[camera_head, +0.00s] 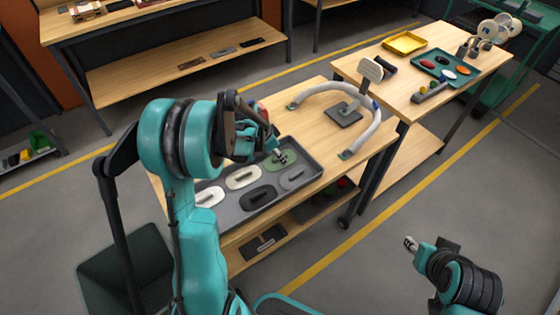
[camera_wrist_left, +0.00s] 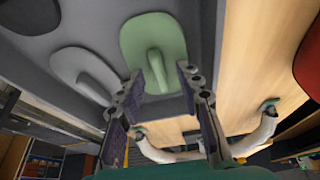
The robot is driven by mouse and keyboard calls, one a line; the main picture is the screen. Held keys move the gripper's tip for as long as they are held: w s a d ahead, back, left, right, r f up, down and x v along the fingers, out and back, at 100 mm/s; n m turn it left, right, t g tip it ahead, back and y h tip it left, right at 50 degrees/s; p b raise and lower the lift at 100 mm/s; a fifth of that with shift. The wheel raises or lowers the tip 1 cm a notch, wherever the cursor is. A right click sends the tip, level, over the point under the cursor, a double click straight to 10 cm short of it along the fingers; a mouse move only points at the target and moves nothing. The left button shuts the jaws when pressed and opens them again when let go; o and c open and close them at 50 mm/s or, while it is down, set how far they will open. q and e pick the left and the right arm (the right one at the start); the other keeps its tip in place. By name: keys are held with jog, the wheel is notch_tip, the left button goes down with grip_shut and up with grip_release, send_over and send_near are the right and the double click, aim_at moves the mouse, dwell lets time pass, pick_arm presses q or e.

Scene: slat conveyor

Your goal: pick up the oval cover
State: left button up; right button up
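A green rounded cover (camera_head: 290,158) with a raised handle lies at the back right of the grey tray (camera_head: 310,158), partly hidden by my left gripper. In the left wrist view the green cover (camera_wrist_left: 135,38) shows its handle near the gap between the fingers. My left gripper (camera_wrist_left: 157,80) is open over it, with no visible grip on the handle. Other covers in the tray are a cream one (camera_head: 243,178), a white one (camera_head: 208,197), and grey ones (camera_head: 293,178). I cannot tell for sure which is the oval cover. My right gripper (camera_head: 410,243) hangs low at the right, away from the tables.
A grey curved tube (camera_head: 368,135) and a dark-based stand (camera_head: 343,114) are right of the tray. Another table holds a yellow tray (camera_head: 404,43) and a green tray (camera_head: 440,66). A shelf (camera_head: 262,243) sits below the tray table.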

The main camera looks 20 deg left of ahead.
pick_arm(q)
grip_shut()
jog(key=shift+r, duration=0.1)
